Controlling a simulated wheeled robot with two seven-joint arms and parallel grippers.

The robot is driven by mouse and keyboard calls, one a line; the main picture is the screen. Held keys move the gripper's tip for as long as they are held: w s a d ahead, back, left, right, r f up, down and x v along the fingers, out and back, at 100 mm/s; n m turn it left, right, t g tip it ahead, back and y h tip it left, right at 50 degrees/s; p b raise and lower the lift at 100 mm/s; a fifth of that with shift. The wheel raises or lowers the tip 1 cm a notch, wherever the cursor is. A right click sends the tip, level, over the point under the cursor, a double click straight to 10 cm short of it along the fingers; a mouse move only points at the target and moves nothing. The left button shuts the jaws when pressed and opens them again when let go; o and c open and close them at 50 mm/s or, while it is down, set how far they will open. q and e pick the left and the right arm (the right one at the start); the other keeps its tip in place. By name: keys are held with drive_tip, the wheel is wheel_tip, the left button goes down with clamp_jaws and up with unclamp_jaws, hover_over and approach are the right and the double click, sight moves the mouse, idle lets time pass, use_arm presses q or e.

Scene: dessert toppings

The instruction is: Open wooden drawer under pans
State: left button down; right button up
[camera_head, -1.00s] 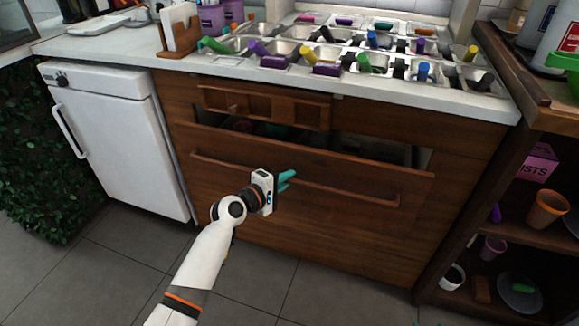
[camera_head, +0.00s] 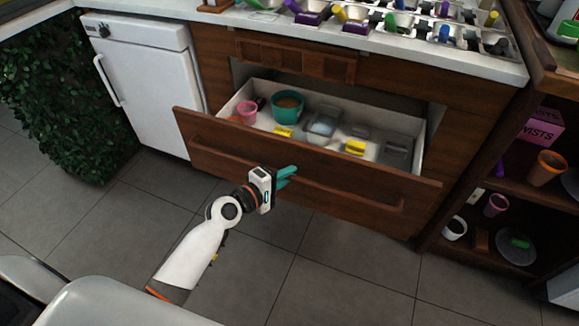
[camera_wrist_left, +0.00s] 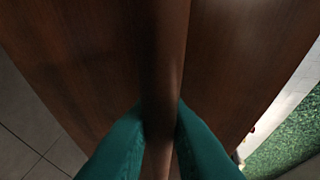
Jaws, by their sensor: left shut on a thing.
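The wooden drawer (camera_head: 340,195) under the pans is pulled well out, and its inside shows from above. It holds a teal pot (camera_head: 287,107), a pink cup (camera_head: 246,112), yellow items (camera_head: 355,147) and grey containers (camera_head: 397,153). My left gripper (camera_head: 286,176) is at the long wooden handle (camera_head: 370,199) on the drawer front. In the left wrist view its teal fingers (camera_wrist_left: 160,130) are shut on the handle bar (camera_wrist_left: 166,60), one on each side. My right gripper is not in view.
Metal pans (camera_head: 400,22) with colored-handled tools sit on the white counter (camera_head: 470,62) above. A white fridge (camera_head: 140,85) stands at the left. An open shelf (camera_head: 520,215) with cups stands at the right. Grey floor tiles (camera_head: 320,270) are clear in front.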

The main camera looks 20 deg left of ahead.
use_arm(q)
drive_tip(key=shift+s, duration=0.55)
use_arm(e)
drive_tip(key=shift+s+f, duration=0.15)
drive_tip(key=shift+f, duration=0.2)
use_arm(q)
drive_tip(key=c, duration=1.7)
unclamp_jaws()
